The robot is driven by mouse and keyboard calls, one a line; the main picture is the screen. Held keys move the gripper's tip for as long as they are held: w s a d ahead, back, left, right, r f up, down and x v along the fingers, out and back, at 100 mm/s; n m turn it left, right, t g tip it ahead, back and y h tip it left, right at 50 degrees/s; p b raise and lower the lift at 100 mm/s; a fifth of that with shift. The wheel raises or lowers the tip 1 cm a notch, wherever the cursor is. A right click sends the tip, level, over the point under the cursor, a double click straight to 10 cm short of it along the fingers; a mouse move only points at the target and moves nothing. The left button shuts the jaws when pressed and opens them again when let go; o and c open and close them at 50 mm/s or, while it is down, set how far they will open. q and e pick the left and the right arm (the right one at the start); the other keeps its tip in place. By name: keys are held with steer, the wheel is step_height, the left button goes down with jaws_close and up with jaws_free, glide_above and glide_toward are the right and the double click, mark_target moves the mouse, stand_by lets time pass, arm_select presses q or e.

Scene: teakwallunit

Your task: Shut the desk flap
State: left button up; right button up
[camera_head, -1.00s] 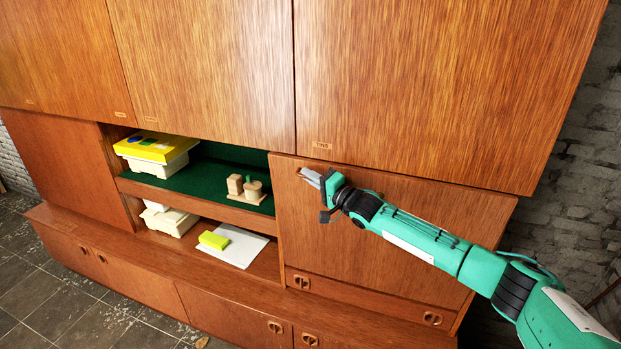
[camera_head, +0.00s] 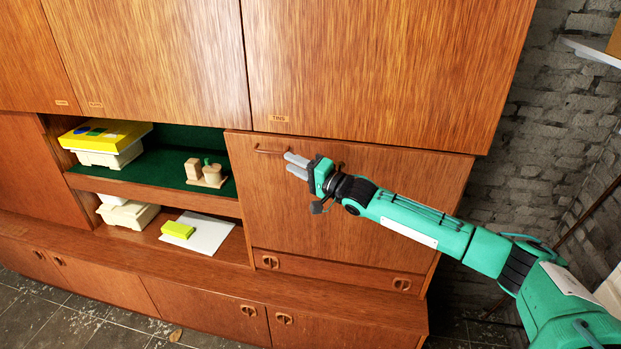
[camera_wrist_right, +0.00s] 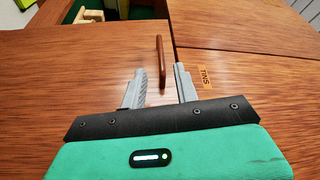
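The desk flap (camera_head: 370,205) is the wooden front panel right of the open shelves. It stands upright under the upper door marked TINS (camera_head: 370,70), flush or nearly so; a small gap is hard to judge. Its bar handle (camera_head: 270,151) is near its top left corner. My right gripper (camera_head: 291,165) is in front of the flap, just right of the handle, with its fingers apart and nothing held. In the right wrist view the handle (camera_wrist_right: 160,62) shows beyond and between the open fingertips, clear of them. My left gripper is out of view.
Left of the flap, open shelves hold a yellow box (camera_head: 105,134), wooden blocks (camera_head: 205,172), a white sheet (camera_head: 210,235) and a lime block (camera_head: 178,230). A drawer (camera_head: 330,272) lies below the flap. A brick wall (camera_head: 540,130) stands at right.

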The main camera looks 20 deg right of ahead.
steer(key=shift+b+v, duration=0.6)
steer(key=shift+v, duration=1.95)
